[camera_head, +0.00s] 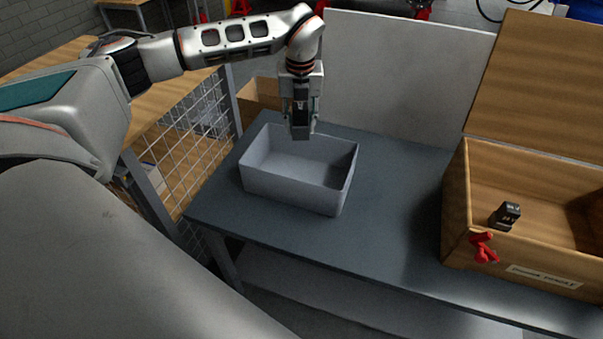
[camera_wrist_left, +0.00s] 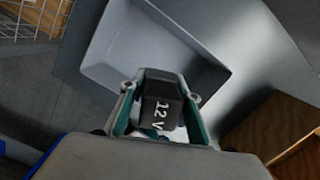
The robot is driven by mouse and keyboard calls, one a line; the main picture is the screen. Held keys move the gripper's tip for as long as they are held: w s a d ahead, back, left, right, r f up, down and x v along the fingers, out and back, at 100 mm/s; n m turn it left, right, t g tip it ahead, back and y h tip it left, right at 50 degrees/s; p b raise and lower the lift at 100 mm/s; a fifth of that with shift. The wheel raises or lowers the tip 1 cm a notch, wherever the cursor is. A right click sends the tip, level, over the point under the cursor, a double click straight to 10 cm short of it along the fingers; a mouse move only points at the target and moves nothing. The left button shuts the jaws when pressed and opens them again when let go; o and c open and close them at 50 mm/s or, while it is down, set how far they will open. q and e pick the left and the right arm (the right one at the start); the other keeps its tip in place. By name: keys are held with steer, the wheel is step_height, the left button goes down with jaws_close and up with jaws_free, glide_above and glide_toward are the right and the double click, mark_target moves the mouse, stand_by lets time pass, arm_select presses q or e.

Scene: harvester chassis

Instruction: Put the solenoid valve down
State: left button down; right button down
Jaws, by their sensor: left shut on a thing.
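My left gripper (camera_head: 301,126) points down above the grey open bin (camera_head: 293,189) on the table. It is shut on the solenoid valve, a black block marked "12 V" in the left wrist view (camera_wrist_left: 160,106). The teal fingers of the left gripper (camera_wrist_left: 160,125) stand on both sides of the valve. The bin also shows behind the valve in the wrist view (camera_wrist_left: 120,49), and its visible floor looks empty. The valve's lower end is above or at the bin's far part; the exact height is hard to tell. My right gripper is not in view.
A wooden box (camera_head: 455,203) with a raised lid stands at the right, with a small dark block (camera_head: 506,215) inside and a red clamp-like part (camera_head: 484,247) at its front wall. The dark table (camera_head: 395,190) is clear between bin and box. A wire mesh (camera_head: 184,140) borders the left.

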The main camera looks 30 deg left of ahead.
arm_select(q)
steer(key=b, duration=0.1)
glide_above(300, 178)
step_height(300, 178, down, 12)
steer(key=shift+d+f, duration=0.1)
steer(key=shift+f, duration=0.8)
step_height(300, 178, down, 3)
steer(key=shift+f+b, duration=0.2)
steer(key=shift+b, duration=0.15)
steer(key=shift+f, duration=0.2)
steer(key=shift+f, duration=0.1)
steer(key=c, duration=1.5)
jaws_free()
steer(key=shift+s, duration=0.1)
